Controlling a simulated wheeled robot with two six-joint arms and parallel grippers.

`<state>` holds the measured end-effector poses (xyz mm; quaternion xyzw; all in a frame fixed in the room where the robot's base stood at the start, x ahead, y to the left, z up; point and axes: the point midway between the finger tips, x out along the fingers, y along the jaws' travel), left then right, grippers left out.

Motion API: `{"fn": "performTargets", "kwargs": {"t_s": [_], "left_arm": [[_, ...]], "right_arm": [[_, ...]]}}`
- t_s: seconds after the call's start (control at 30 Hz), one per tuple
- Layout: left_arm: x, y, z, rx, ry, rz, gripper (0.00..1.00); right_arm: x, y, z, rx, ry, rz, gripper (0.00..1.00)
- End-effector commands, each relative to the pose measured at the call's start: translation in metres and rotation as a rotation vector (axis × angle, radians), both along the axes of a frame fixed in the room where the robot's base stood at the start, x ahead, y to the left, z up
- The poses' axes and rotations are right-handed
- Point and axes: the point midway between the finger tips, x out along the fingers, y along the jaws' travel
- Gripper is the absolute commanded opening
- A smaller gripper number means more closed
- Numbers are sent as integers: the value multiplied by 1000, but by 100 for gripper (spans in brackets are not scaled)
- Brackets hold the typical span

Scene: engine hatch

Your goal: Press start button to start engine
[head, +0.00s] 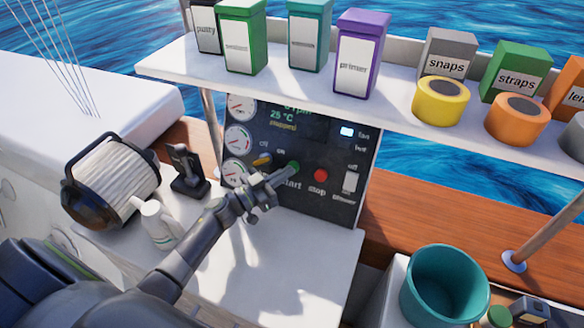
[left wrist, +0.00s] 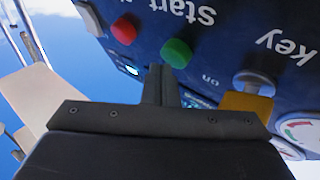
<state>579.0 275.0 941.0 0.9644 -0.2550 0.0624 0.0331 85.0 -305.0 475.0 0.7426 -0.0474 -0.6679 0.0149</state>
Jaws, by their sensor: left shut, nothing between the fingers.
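The dark engine control panel (head: 330,205) stands upright under the shelf. Its green start button (head: 293,166) sits left of the red stop button (head: 320,175). In the left wrist view the panel appears upside down, with the green button (left wrist: 177,53) just beyond my fingertips and the red button (left wrist: 124,30) to its left. My left gripper (head: 285,173) is shut and empty, its tip pointing at the green button; a small gap seems to remain, but contact is hard to judge. A yellow key (head: 262,160) is left of the button. My right gripper is not in view.
A shelf (head: 400,118) with boxes and tape rolls overhangs the panel. A teal bucket (head: 440,290) is at lower right.

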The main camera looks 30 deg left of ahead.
Motion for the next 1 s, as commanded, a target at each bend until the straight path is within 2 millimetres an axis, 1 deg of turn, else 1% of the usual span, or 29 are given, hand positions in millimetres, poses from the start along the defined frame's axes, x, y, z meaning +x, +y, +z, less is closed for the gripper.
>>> {"fn": "performTargets", "kwargs": {"t_s": [0.43,1.0], "left_arm": [[1,0,-1,0,0,0,0],[7,0,-4,0,1,0,0]], "right_arm": [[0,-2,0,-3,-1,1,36],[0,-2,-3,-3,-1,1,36]]}}
